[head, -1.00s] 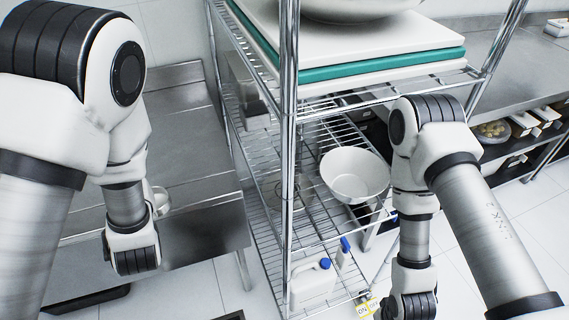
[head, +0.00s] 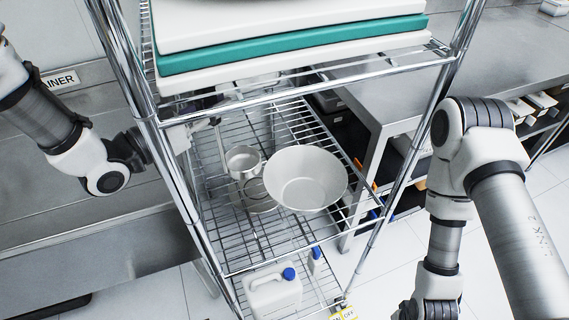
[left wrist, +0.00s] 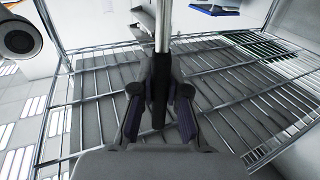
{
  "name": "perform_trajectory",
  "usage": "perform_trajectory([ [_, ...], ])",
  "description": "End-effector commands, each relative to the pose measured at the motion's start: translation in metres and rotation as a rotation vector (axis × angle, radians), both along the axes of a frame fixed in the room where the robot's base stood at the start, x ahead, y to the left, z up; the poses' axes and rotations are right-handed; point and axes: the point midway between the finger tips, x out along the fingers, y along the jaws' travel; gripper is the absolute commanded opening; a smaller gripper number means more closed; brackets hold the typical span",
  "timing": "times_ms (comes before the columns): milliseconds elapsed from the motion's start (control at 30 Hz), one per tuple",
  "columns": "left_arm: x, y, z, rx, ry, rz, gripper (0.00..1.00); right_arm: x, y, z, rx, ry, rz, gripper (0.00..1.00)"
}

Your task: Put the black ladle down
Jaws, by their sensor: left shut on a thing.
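My left gripper (left wrist: 160,108) is shut on the black handle of the ladle (left wrist: 161,80) in the left wrist view. A bright metal shaft runs up from the handle and out of the top of that view; the bowl of the ladle is not seen. In the head view my left gripper (head: 184,138) reaches in from the left at the wire rack, partly hidden by the rack's front left post. The ladle cannot be made out clearly there. My right arm stands at the right, with its gripper out of view.
The rack's middle wire shelf (head: 235,220) holds a wide white bowl (head: 305,182) and a small metal pot (head: 243,160). Stacked white and green boards (head: 300,45) lie above. A white jug (head: 272,295) stands below.

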Motion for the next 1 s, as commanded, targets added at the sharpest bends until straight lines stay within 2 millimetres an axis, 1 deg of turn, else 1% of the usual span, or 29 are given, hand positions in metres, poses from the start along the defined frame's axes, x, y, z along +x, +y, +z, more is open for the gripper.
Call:
perform_trajectory([
  [67, 0.0, 0.0, -0.003, -0.001, 0.002, -0.003, 0.0, 0.0, 0.0, 0.001, 0.0, 0.0, 0.001, 0.0],
  [300, 0.0, 0.0, -0.05, -0.001, 0.006, -0.001, 0.0, 0.0, 0.0, 0.004, 0.0, 0.001, 0.001, 0.0],
  [367, 0.0, 0.0, -0.058, -0.001, 0.004, -0.001, 0.0, 0.0, 0.0, 0.004, 0.0, 0.0, 0.001, 0.0],
  [500, -0.001, 0.0, -0.084, -0.001, 0.006, -0.001, 0.0, 0.0, 0.0, 0.006, 0.0, 0.0, 0.001, 0.0],
  [600, -0.001, 0.0, -0.098, 0.0, 0.003, -0.001, 0.0, 0.0, 0.0, 0.007, 0.0, 0.0, 0.001, 0.0],
  [833, -0.001, 0.0, -0.1, -0.001, 0.001, -0.001, 0.0, 0.0, 0.0, 0.007, 0.0, 0.0, 0.001, 0.0],
  [933, -0.001, 0.0, -0.104, -0.001, 0.001, -0.001, 0.0, 0.0, 0.0, 0.003, 0.0, 0.0, 0.001, 0.0],
  [967, -0.001, 0.0, -0.104, 0.0, 0.001, -0.001, 0.17, 0.0, 0.0, 0.003, 0.0, 0.0, 0.001, 0.0],
  [1000, -0.001, 0.0, -0.102, 0.0, 0.001, -0.001, 0.31, 0.0, 0.0, 0.004, 0.0, 0.001, 0.001, 0.0],
])
